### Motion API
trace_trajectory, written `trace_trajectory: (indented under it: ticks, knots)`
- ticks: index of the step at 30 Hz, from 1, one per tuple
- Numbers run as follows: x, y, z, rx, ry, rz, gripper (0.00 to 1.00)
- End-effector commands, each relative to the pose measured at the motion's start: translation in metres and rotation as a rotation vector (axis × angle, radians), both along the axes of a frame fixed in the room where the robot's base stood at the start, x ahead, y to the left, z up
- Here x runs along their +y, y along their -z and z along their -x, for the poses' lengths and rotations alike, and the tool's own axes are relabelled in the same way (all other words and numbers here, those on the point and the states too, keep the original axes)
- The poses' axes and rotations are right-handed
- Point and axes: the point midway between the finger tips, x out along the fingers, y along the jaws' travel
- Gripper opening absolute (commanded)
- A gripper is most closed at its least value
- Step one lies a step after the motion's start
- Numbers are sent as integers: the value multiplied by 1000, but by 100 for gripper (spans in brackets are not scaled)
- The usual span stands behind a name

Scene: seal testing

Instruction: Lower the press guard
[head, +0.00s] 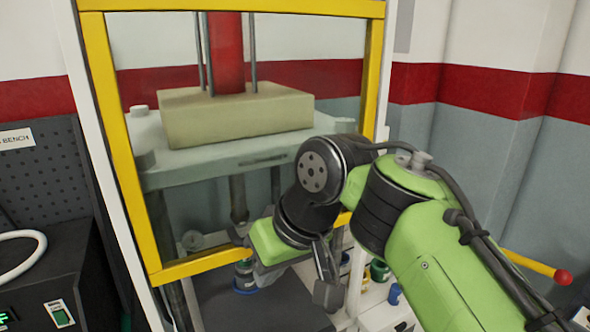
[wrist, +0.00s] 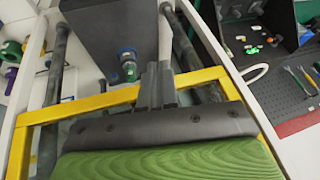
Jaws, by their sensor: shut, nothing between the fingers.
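The press guard is a yellow frame (head: 200,267) around a clear panel, standing in front of the press. Its top bar (head: 230,6) is near the top of the head view, and its lower bar slopes up to the right, partly hidden by my arm. The press has a red ram (head: 226,55) above a beige block (head: 235,115) on a grey plate. In the wrist view my gripper (wrist: 155,82) is shut and empty, its fingers overlapping the guard's lower yellow bar (wrist: 85,103). I cannot tell whether they touch it. In the head view my arm hides the fingertips.
A black bench unit (head: 40,250) with a pegboard stands at the left. Bottles and jars (head: 379,270) stand low behind my arm. A yellow bar with a red knob (head: 562,277) sticks out at the right.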

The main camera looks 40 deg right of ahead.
Motion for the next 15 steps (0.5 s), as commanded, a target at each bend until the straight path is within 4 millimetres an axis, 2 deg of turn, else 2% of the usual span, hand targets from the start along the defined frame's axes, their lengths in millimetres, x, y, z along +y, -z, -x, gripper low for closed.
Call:
trace_trajectory:
  ticks: [1, 3, 6, 10, 12, 15]
  knots:
    - [-15, -49, -5, 9, 23, 15, 0]
    - [-37, -90, -7, 30, 56, 45, 0]
    - [-64, -137, -6, 65, 104, 101, 0]
    - [-85, -168, -2, 97, 144, 158, 0]
    - [-89, -173, 0, 105, 156, 172, 0]
    - [-91, -168, 0, 108, 159, 176, 0]
